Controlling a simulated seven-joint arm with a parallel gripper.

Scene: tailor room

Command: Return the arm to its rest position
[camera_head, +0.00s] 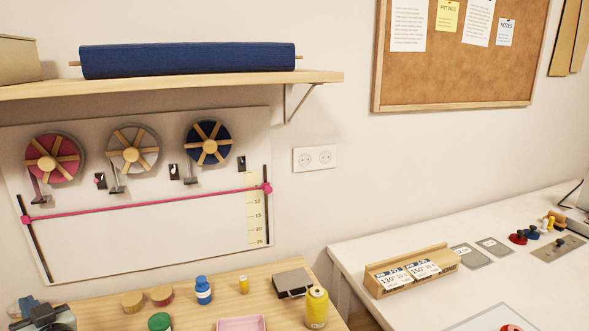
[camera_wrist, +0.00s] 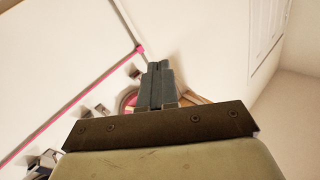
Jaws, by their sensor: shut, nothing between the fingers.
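My gripper (camera_wrist: 158,85) shows in the wrist view with its two dark fingers together and nothing between them. Behind the fingertips is part of a pink reel (camera_wrist: 128,100) on the white wall board (camera_wrist: 55,60), with a pink ribbon (camera_wrist: 95,85) running across it; the fingers are seen against the reel, and the gap to it cannot be told. In the head view, a dark grey shape (camera_head: 42,316) is cut off at the lower left corner; I cannot tell whether it is part of my arm.
The wooden table (camera_head: 260,277) holds a blue bottle (camera_head: 203,291), a yellow bottle (camera_head: 316,308), a dark case (camera_head: 292,283) and a pink tray (camera_head: 241,324). A shelf (camera_head: 200,83) with a blue fabric roll (camera_head: 188,60) juts out above the reels. A white table (camera_head: 350,254) stands right.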

